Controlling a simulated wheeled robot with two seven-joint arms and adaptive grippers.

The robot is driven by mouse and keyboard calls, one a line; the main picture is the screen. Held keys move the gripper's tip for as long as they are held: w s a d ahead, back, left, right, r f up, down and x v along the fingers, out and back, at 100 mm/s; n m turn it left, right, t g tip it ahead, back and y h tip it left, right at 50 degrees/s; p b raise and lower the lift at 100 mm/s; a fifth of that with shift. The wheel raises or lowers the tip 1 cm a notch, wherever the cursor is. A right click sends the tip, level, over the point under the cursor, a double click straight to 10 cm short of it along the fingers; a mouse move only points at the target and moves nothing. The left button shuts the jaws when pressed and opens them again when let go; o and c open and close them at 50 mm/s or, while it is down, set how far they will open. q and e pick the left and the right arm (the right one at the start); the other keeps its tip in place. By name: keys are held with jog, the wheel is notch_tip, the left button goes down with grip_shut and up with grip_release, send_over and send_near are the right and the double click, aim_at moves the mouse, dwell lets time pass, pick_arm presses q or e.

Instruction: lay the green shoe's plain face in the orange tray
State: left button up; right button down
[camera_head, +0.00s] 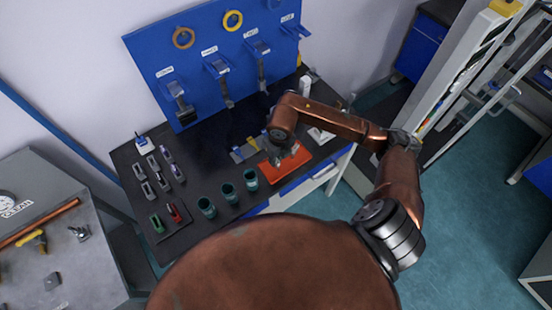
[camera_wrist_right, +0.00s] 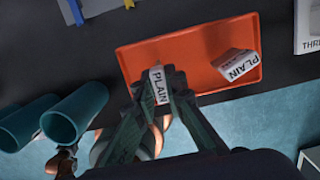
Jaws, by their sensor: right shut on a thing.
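The orange tray (camera_head: 280,176) lies on the dark bench in the head view, and it fills the middle of the right wrist view (camera_wrist_right: 190,52). My right gripper (camera_head: 284,158) is over the tray and shut on a small white piece lettered PLAIN (camera_wrist_right: 159,86), seen between the fingertips in the wrist view (camera_wrist_right: 158,88). Whether the held piece touches the tray is unclear. A second piece lettered PLAIN (camera_wrist_right: 238,65) lies tilted in the tray's right part. A green shoe (camera_head: 157,223) stands at the bench's left end beside a red one (camera_head: 174,212). My left gripper is not in view.
Several teal cups (camera_head: 229,193) stand left of the tray near the bench's front edge. A blue pegboard (camera_head: 200,60) with hanging tools is behind. Several grey pieces (camera_head: 153,163) stand at the left. A white labelled card (camera_wrist_right: 308,28) lies right of the tray.

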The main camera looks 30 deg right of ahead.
aim_at(278, 162)
jog(key=shift+f, duration=0.15)
jog(key=c, duration=2)
grip_release()
jog(key=r, duration=0.4)
jog(key=s+r, duration=0.1)
jog(key=r, duration=0.7)
jog(key=shift+s+r, duration=0.15)
jog(key=shift+s, duration=0.05)
